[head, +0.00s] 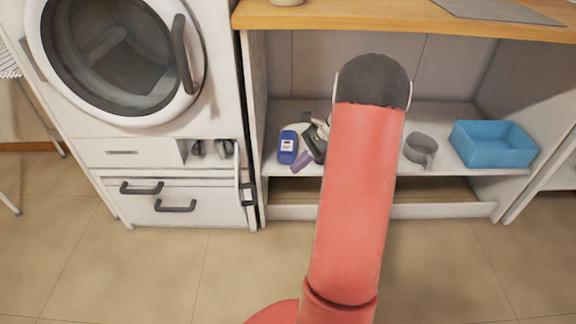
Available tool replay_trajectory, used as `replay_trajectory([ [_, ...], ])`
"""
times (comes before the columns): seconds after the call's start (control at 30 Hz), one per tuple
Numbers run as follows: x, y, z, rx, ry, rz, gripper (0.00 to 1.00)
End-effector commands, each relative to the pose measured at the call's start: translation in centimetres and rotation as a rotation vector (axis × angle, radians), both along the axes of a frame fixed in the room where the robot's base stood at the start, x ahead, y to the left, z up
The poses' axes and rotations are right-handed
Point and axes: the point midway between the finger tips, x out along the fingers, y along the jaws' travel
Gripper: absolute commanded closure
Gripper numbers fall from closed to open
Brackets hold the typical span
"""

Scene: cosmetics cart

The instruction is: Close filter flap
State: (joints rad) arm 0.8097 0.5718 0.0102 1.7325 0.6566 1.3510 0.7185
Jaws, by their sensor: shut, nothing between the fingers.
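The filter flap (239,178) is a narrow white panel below the washing machine's right side. It stands open, swung outward on the right of its opening and seen nearly edge-on, with a dark handle (248,195). The uncovered recess (211,150) shows dark grey fittings. My arm hides the rest.
A blue bottle (287,147) stands on the low shelf near my gripper. White drawers with dark handles (175,206) lie below the washer (120,55). The tiled floor in front is clear.

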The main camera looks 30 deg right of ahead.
Motion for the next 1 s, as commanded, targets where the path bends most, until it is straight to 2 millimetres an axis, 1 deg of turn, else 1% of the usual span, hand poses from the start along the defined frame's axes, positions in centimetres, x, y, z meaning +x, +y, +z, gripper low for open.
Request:
replay_trajectory([
  [0.03, 0.2, 0.8, -0.9, 0.003, 0.002, 0.004, 1.00],
  [0.1, 0.5, 1.9, -1.9, 0.003, 0.001, 0.004, 1.00],
  [0.3, 1.2, 4.8, -5.1, 0.003, 0.002, 0.004, 1.00],
  [0.37, 1.4, 5.5, -5.8, 0.001, 0.001, 0.004, 1.00],
  [0.4, 1.7, 6.3, -5.5, -0.001, -0.002, 0.005, 1.00],
  [0.5, 2.0, 7.6, -5.6, -0.001, -0.001, 0.004, 1.00],
  [0.6, 2.3, 8.5, -5.6, 0.000, -0.001, 0.004, 1.00],
  [0.73, 2.4, 9.0, -5.6, -0.002, -0.002, 0.003, 1.00],
  [1.0, 2.5, 9.1, -5.6, -0.002, -0.002, 0.002, 1.00],
])
